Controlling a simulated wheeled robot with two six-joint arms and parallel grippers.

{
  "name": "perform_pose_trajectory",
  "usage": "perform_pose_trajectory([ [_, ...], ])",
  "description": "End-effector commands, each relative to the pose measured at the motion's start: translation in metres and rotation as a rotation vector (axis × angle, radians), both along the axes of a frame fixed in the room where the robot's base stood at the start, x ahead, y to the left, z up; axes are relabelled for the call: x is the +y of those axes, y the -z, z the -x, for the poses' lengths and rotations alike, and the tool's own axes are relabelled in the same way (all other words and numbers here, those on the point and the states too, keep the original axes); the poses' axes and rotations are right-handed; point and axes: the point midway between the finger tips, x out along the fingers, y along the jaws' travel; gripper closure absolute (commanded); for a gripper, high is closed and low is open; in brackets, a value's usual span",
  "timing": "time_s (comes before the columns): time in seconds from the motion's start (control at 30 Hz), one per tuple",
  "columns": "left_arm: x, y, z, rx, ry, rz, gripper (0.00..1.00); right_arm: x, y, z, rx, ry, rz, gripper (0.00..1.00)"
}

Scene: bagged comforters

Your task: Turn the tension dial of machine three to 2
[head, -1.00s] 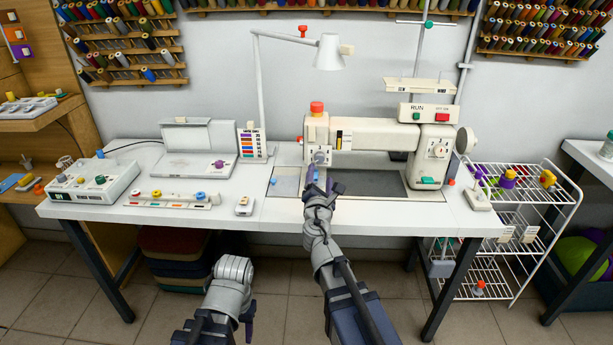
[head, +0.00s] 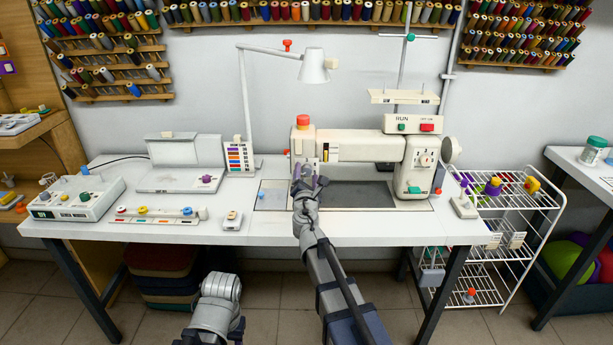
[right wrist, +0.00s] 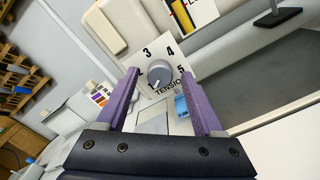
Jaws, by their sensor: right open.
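The sewing machine (head: 360,147) stands on the white table. Its tension dial (right wrist: 160,73) is a round grey knob on a white plate at the machine's left end. In the right wrist view, 1, 3, 4 and 5 are readable around it; I cannot make out the 2. A pale mark on the knob seems to point toward the 1. My right gripper (head: 306,180) is open, with purple fingers on either side of the dial; contact cannot be judged. In the head view it mostly covers the dial. My left arm is low at the front, its jaws unclear.
A lamp (head: 314,68) stands behind the machine. A control box (head: 75,198), a strip with coloured knobs (head: 155,215) and a flat device (head: 180,178) lie to the left. A wire rack (head: 510,190) stands to the right. The table front is mostly clear.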

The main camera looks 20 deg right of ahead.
Motion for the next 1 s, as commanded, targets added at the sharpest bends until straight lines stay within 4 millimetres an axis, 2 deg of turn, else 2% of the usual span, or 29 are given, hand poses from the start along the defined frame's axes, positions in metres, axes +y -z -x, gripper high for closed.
perform_pose_trajectory([
  [0.17,0.0000,0.0000,0.0000,0.000,0.000,0.000,0.50,0.0000,0.0000,0.0007,0.000,0.000,0.000,0.32],
  [0.77,0.0000,0.0000,0.0000,0.000,0.000,0.000,0.50,0.0002,0.0001,0.0009,0.000,0.000,0.000,1.00],
  [1.0,0.0000,0.0001,0.0000,0.000,0.000,0.000,0.50,0.0002,0.0001,0.0009,-0.001,0.000,-0.002,1.00],
])
